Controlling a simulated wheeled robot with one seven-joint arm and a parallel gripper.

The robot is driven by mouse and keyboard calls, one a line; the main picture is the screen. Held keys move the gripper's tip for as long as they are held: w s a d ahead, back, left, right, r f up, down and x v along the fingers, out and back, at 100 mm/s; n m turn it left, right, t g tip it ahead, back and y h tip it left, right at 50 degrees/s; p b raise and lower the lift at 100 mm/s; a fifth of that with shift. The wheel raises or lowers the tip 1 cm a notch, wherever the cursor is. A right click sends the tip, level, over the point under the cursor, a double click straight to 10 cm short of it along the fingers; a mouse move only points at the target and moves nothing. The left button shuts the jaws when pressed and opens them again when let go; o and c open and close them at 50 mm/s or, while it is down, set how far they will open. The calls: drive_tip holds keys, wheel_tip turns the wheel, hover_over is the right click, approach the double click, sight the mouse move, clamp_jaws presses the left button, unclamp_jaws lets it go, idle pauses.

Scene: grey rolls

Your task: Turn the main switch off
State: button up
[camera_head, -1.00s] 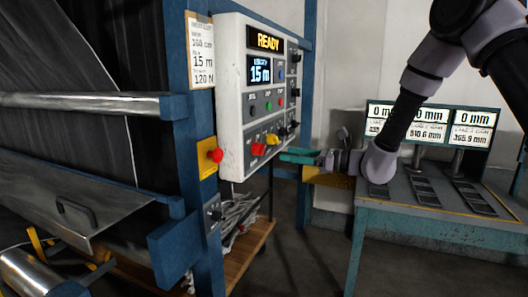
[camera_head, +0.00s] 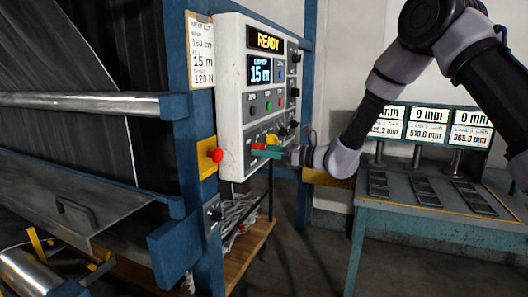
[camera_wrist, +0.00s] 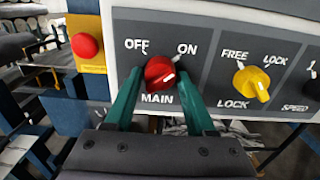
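The main switch is a red rotary knob (camera_wrist: 160,72) on the grey panel, with OFF marked at its upper left, ON at its upper right and MAIN below. Its pointer mark is turned toward the ON side. In the head view the red knob (camera_head: 257,147) is low on the control box. My gripper (camera_wrist: 157,88) has its two green fingers apart, one on each side of the knob. Whether the fingers touch the knob I cannot tell. In the head view my gripper (camera_head: 268,152) reaches the panel from the right.
A yellow FREE/LOCK knob (camera_wrist: 251,83) is just right of the main switch. A red emergency button on a yellow plate (camera_wrist: 86,46) is to the left. A bench (camera_head: 430,205) with gauges stands at right.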

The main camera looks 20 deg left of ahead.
clamp_jaws()
drive_tip(key=shift+n, duration=0.3)
drive_tip(key=n, duration=0.3)
drive_tip(key=shift+n, duration=0.3)
drive_tip(key=n, duration=0.4)
drive_tip(key=shift+n, duration=0.3)
drive_tip(key=n, duration=0.4)
drive_tip(key=shift+w+n, duration=0.1)
drive_tip(key=shift+n, duration=2.4)
